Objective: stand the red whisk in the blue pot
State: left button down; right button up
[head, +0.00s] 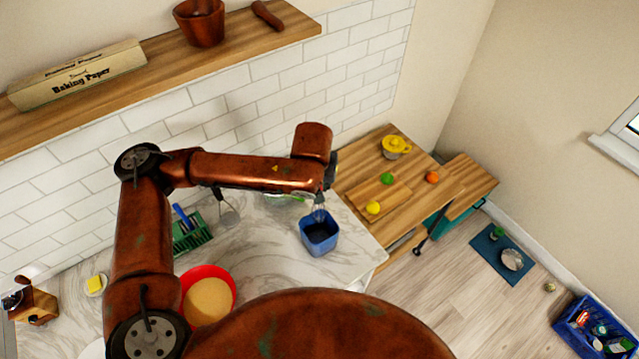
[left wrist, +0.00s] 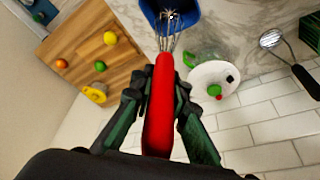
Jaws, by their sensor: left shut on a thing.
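The red whisk (left wrist: 160,118) is held by its handle in my left gripper (left wrist: 164,92), which is shut on it. Its wire end points away from the gripper and overlaps the opening of the blue pot (left wrist: 183,28) in the left wrist view. In the head view the blue pot (head: 319,241) stands upright on the marble counter, and the whisk's wires (head: 319,214) show at its back rim. I cannot tell whether the wire tip is above or just inside the rim. My arm hides the red handle and most of the gripper there. My right gripper is not in view.
A red bowl (head: 224,277), a green rack (head: 193,235) and a dark-handled skimmer (head: 228,214) lie left of the pot. A white plate (left wrist: 212,78) is near it. A wooden worktop (head: 412,195) with fruit stands right. A wall shelf (head: 235,38) runs above.

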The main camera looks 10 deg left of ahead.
pick_arm(q)
jog(key=shift+f+b, duration=0.3)
jog(key=shift+f, duration=0.15)
jog(key=shift+w+f+b, duration=0.2)
jog(key=shift+f+b, duration=0.45)
jog(key=shift+s+f, duration=0.1)
jog(key=shift+f, duration=0.35)
jog(key=shift+f+b, duration=0.3)
jog(key=shift+f, duration=0.3)
jog(key=shift+f+b, duration=0.35)
jog(key=shift+f, duration=0.95)
jog(key=shift+f+b, duration=0.5)
jog(key=shift+f, duration=1.55)
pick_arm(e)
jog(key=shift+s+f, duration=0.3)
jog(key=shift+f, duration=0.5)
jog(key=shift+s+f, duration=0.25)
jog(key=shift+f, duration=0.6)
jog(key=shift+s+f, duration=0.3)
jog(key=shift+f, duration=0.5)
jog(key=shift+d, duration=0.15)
